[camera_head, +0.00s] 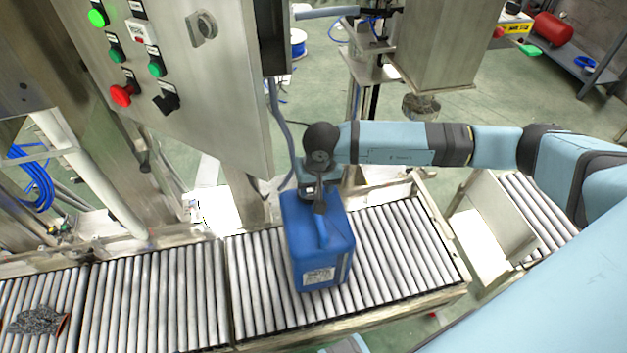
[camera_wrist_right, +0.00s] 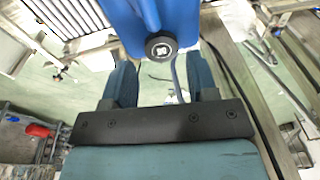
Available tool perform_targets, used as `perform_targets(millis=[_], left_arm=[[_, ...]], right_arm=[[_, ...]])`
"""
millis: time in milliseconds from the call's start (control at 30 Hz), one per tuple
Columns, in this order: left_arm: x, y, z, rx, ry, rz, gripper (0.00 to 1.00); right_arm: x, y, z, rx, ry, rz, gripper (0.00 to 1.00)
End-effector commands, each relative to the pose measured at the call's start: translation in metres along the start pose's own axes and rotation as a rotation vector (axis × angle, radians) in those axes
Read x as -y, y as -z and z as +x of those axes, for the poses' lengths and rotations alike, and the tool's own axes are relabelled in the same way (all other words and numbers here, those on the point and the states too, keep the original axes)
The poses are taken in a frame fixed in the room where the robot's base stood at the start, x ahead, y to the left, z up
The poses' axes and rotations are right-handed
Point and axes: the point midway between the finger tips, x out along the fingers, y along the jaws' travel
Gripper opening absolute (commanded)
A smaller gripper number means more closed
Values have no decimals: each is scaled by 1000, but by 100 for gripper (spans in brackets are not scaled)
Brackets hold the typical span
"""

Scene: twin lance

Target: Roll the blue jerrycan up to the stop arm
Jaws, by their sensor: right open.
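The blue jerrycan (camera_head: 305,245) stands upright on the roller conveyor (camera_head: 185,300), with its label facing the near side. My right gripper (camera_head: 320,207) is at the top of the jerrycan, by its handle, and hides part of it. In the right wrist view the jerrycan (camera_wrist_right: 182,22) shows at the top with its black cap. The two fingers of my right gripper (camera_wrist_right: 161,68) are spread apart with nothing clamped between them. I cannot make out which part is the stop arm. My left gripper is not in view.
A control panel (camera_head: 185,75) with coloured buttons hangs behind the conveyor at left. A dark rumpled item (camera_head: 37,321) lies on the rollers at far left. The rollers between it and the jerrycan are bare. Another roller section (camera_head: 540,215) lies at right beyond a gap.

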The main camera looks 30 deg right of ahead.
Motion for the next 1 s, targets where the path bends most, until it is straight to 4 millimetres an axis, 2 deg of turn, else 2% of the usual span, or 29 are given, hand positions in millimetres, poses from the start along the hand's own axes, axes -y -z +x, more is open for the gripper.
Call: perform_targets(millis=[133, 267, 700, 833, 1000], left_arm=[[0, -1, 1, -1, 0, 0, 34], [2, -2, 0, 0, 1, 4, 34], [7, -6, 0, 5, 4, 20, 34], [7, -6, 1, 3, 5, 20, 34], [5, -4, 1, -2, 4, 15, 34]], right_arm=[[-10, 10, 3, -37, -48, -34, 53], [-11, 10, 18, -35, -49, -34, 53], [-14, 13, 102, -34, -47, -32, 53], [-15, 14, 120, -34, -46, -31, 53], [-15, 14, 134, -35, -46, -33, 53]])
